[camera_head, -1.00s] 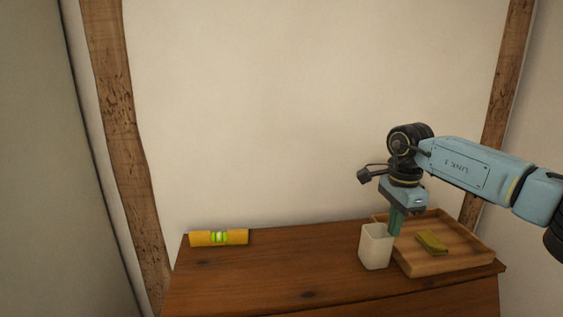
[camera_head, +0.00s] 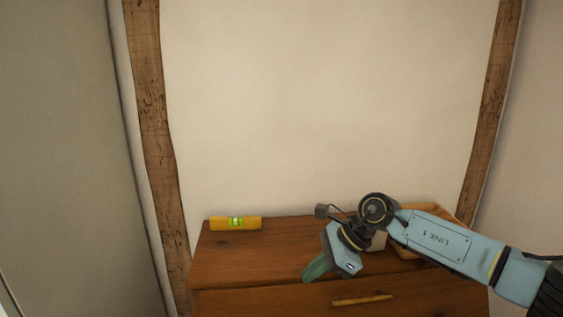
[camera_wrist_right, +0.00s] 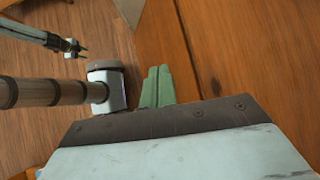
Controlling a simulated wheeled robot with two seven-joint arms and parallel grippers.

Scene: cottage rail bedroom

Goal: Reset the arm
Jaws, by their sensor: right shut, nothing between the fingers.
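My right gripper (camera_head: 312,273) hangs tilted down and left, near the front edge of the wooden dresser top. Its green fingers are together with nothing between them. In the right wrist view the fingers (camera_wrist_right: 157,87) also lie closed side by side, with wood to their right and floor to their left. My left gripper is not in the head view; what seems to be part of my left arm shows small at the upper left of the right wrist view, its jaws unclear.
A yellow spirit level (camera_head: 236,223) lies at the back left of the dresser top (camera_head: 270,254). A white cup (camera_head: 379,240) and a wooden tray (camera_head: 440,211) are mostly hidden behind my right arm. A drawer handle (camera_head: 362,300) is on the dresser front.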

